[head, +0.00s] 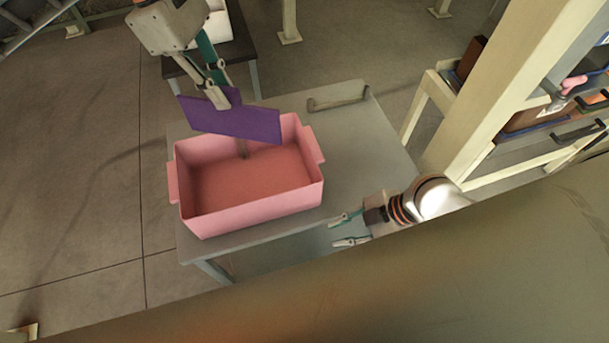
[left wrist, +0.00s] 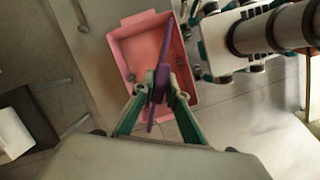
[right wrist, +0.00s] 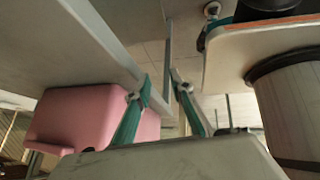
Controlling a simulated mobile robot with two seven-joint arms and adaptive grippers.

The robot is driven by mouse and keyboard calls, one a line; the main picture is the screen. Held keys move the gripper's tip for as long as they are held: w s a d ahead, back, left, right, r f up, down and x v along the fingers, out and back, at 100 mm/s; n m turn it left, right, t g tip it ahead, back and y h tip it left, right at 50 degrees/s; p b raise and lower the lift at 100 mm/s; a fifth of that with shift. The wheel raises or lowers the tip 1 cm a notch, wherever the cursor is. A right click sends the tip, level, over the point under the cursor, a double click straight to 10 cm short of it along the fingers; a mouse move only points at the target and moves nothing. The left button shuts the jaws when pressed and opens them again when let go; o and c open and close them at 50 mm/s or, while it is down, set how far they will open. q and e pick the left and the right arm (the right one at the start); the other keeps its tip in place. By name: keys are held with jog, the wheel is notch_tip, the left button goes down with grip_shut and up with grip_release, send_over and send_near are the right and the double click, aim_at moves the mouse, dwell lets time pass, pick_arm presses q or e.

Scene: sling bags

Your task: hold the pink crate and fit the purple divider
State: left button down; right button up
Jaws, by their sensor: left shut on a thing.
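The pink crate (head: 250,205) sits upright and empty on a grey table. Small grey fittings show inside its opposite long walls in the left wrist view; one fitting (head: 243,149) shows in the head view. My left gripper (head: 222,92) is shut on the upper edge of the flat purple divider (head: 240,122). The divider is tilted above the crate's back wall and hides part of its rim. The left wrist view shows the divider (left wrist: 168,38) edge-on over the crate (left wrist: 122,45). My right gripper (head: 347,229) is open and empty, beside the crate's near right corner, not touching it.
The grey table (head: 370,135) has a handle (head: 338,97) at its back right. A pale post (head: 510,90) and a shelf with boxes stand to the right. Another dark table (head: 235,50) is behind. The table top right of the crate is clear.

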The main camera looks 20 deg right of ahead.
jog(key=w+a+r+y, duration=0.2)
jog(key=a+r+y, duration=0.15)
jog(key=a, duration=0.25)
jog(key=g+y, duration=0.3)
jog(key=y, duration=0.1)
send_near(261, 199)
jog(key=shift+h, duration=0.25)
jog(key=x, duration=1.1)
jog(key=shift+a+r, duration=0.15)
jog(key=shift+a, duration=0.2)
grip_shut()
jog(key=shift+o, duration=0.3)
grip_release()
